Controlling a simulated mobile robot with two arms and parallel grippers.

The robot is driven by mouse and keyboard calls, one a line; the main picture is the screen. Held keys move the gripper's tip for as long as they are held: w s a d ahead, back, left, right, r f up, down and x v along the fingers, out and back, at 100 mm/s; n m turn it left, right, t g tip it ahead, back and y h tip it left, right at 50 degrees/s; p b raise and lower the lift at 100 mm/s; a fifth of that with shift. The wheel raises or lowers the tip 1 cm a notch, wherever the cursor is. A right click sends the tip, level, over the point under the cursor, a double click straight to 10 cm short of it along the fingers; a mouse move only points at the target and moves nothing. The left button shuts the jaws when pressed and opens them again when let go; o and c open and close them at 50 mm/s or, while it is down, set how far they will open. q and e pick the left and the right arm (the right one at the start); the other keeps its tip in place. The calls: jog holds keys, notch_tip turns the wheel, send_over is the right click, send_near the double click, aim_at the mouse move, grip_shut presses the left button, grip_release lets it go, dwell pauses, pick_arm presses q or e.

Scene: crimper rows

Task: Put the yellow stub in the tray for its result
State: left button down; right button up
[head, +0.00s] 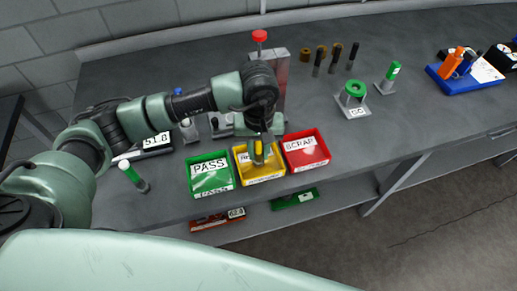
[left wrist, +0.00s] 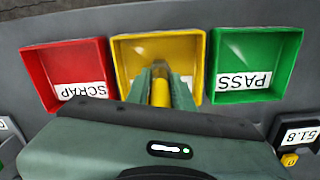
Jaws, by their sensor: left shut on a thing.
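My left gripper (head: 259,156) is shut on the yellow stub (head: 258,147) and points down over the yellow tray (head: 266,180). The left wrist view shows the stub (left wrist: 161,92) between the fingers, with the yellow tray (left wrist: 135,52) behind it. I cannot tell whether the stub touches the tray floor. The yellow tray's label is mostly hidden by the gripper. The green tray (head: 209,161) reads PASS and stands left of it in the head view. The red tray (head: 306,157) reads SCRAP and stands on the right. Both look empty. My right gripper is out of view.
A display (head: 156,142) reading 51.8 stands left of the trays. A grey fixture with a red knob (head: 260,36) rises behind my gripper.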

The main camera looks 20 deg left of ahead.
pick_arm(q)
jog(key=shift+f, duration=0.15)
jog(key=c, duration=1.2)
grip_release()
jog(key=shift+c, duration=0.2)
jog(key=shift+r, duration=0.35)
notch_tip(320, 180, up, 11)
jog(key=b, duration=0.3)
jog(key=shift+f+b, duration=0.2)
jog(key=shift+b, duration=0.1)
jog(key=shift+r, duration=0.55)
